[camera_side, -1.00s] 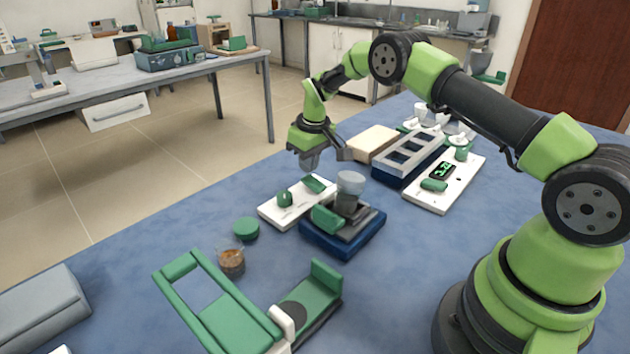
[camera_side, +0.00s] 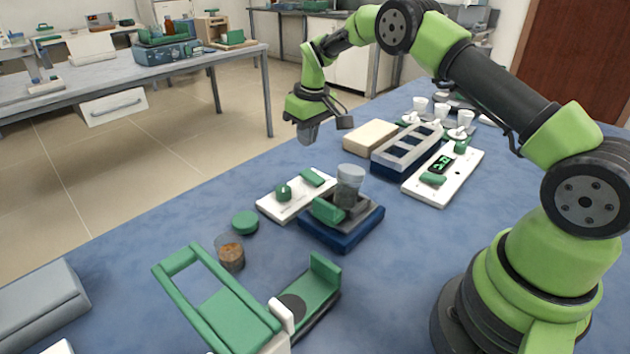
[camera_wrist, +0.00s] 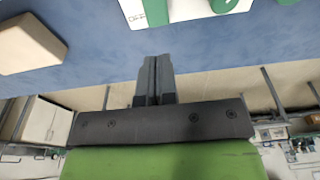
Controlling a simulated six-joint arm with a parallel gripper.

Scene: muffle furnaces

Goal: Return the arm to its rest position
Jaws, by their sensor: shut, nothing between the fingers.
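My gripper (camera_side: 307,132) hangs above the far edge of the blue table (camera_side: 150,235), pointing down, in the side view. It is clear of everything on the table. In the wrist view its two dark fingers (camera_wrist: 154,80) are pressed together with nothing between them. My arm reaches from its base at the right, up and over toward the middle.
Below my gripper stand a white device with green parts (camera_side: 292,197) and a dark blue device holding a jar (camera_side: 350,178). A beige block (camera_side: 371,135), a rack (camera_side: 408,148) and a green frame (camera_side: 215,300) are nearby. An open jar (camera_side: 230,255) and green lid (camera_side: 245,222) lie nearer.

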